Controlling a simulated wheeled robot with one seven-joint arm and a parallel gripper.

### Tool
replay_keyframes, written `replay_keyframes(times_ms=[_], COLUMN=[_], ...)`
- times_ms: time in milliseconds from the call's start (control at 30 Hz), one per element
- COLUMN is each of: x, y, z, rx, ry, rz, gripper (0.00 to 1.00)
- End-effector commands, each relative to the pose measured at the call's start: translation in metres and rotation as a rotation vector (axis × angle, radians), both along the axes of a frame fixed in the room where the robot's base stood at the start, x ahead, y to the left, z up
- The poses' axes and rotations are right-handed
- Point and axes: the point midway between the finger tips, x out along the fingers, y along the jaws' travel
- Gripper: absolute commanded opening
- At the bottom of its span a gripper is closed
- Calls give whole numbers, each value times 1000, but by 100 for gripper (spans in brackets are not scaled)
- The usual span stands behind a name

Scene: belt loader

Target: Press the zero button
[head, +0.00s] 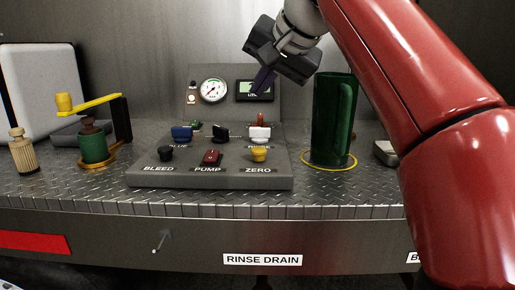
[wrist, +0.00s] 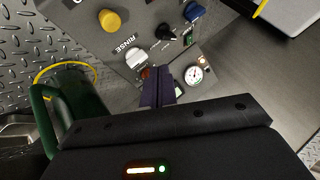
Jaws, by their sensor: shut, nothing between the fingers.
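The zero button is a yellow knob (head: 259,154) above the ZERO label, at the front right of the grey control panel (head: 140,178). The yellow knob also shows in the wrist view (wrist: 110,20), near the top edge. My gripper (head: 256,90) is shut, its dark purple fingers pointing down in front of the small display (head: 266,90), behind and above the button and apart from it. In the wrist view the fingertips (wrist: 158,72) appear just beyond the white rinse knob (wrist: 137,58). The fingers hide part of the display.
A red PUMP switch (head: 212,157) and a black BLEED knob (head: 166,153) lie left of the button. Behind are blue, black and white knobs (head: 260,133) and a gauge (head: 213,91). A tall green mug (head: 333,120) stands close at right; a green valve (head: 93,147) stands at left.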

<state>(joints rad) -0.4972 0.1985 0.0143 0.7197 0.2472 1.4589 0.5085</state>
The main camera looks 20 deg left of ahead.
Motion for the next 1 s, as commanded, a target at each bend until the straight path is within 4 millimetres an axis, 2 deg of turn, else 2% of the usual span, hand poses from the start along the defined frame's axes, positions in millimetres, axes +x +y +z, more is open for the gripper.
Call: replay_keyframes(times_ms=[267,367,533,700,1000], x=[-1,-1,0,0,0], y=[0,-1,0,0,0], z=[-11,-23,-56,-74,-88], rx=[-1,-2,-1,0,0], ry=[0,1,-1,-1,-1], rz=[0,-1,1,0,0], gripper=[0,0,0,0,0])
